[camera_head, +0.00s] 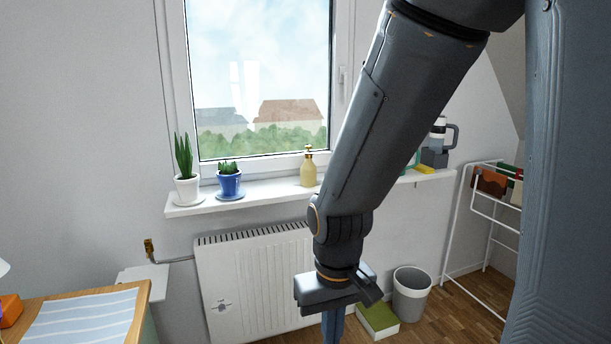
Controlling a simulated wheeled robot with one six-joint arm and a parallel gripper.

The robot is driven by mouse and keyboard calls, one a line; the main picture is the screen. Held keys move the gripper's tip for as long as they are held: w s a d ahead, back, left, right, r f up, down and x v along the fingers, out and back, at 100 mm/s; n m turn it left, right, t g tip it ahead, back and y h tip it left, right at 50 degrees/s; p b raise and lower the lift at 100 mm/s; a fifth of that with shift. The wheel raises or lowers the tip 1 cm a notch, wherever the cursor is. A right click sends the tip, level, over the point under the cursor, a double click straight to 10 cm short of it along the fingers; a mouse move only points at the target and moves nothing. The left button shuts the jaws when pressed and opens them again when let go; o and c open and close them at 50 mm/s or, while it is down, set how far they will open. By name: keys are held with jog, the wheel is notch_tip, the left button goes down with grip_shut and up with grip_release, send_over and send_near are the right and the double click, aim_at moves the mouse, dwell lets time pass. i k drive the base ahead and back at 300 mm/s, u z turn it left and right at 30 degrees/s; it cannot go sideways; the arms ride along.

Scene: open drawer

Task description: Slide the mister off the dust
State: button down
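The mister (308,169), a yellowish bottle with a brass-coloured top, stands upright on the white windowsill (262,199), just left of my arm. I cannot make out any dust around its base. My gripper (334,329) points down, below the sill and in front of the radiator's right end, well apart from the mister. The fingertips are cut off by the bottom edge, so I cannot tell whether it is open or shut. My arm hides part of the sill to the right of the mister.
A plant in a white pot (187,189) and one in a blue pot (229,183) stand left on the sill. The radiator (255,280) is below. A bin (410,294), a green box (377,319) and a drying rack (466,222) stand right. A desk (146,291) is lower left.

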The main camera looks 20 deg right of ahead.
aim_at(308, 169)
jog(key=z, duration=0.3)
jog(key=i, duration=1.5)
jog(key=z, duration=0.25)
